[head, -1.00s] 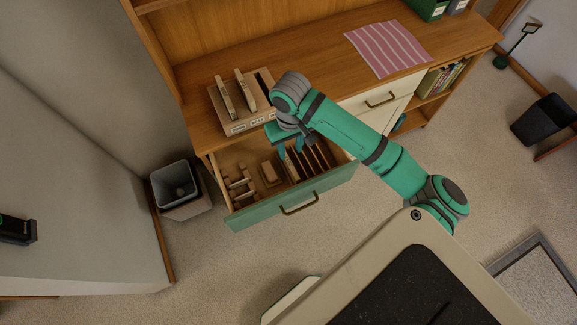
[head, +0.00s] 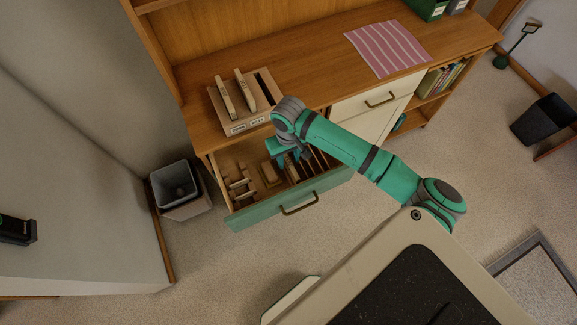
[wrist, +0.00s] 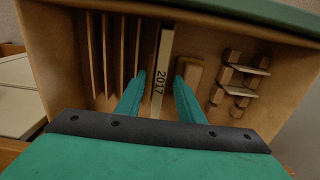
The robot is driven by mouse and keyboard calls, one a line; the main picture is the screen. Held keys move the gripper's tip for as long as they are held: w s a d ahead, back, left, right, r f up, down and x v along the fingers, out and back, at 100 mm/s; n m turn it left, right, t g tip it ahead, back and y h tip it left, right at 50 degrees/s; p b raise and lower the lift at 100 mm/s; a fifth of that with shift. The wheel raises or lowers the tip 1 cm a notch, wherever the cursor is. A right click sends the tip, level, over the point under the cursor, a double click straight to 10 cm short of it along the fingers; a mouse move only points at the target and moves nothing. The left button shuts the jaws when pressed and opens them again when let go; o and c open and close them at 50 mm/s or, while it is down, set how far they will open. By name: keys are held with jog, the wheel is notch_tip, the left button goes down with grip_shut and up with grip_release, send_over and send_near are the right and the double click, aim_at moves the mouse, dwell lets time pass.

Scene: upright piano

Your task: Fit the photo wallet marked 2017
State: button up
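The photo wallet marked 2017 (wrist: 159,88) stands on edge in the open drawer, its pale spine facing up; in the head view it (head: 291,172) shows partly below my gripper. My gripper (wrist: 161,76) is open, with one green finger on each side of the wallet and small gaps visible. In the head view my gripper (head: 288,153) is low over the drawer and its fingertips are hard to make out. A wooden holder (head: 222,122) on the desktop has two upright wallets (head: 245,90) and a dark empty slot (head: 265,85) at its right.
The drawer (head: 262,212) has thin dividers (wrist: 115,60) beside the wallet, a tan block (wrist: 189,77) and a small wooden rack (wrist: 238,83). A striped cloth (head: 388,48) lies on the desktop. A waste bin (head: 175,187) stands left of the drawer.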

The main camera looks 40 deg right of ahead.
jog(key=shift+c, duration=0.6)
grip_shut()
jog(key=shift+r, duration=0.1)
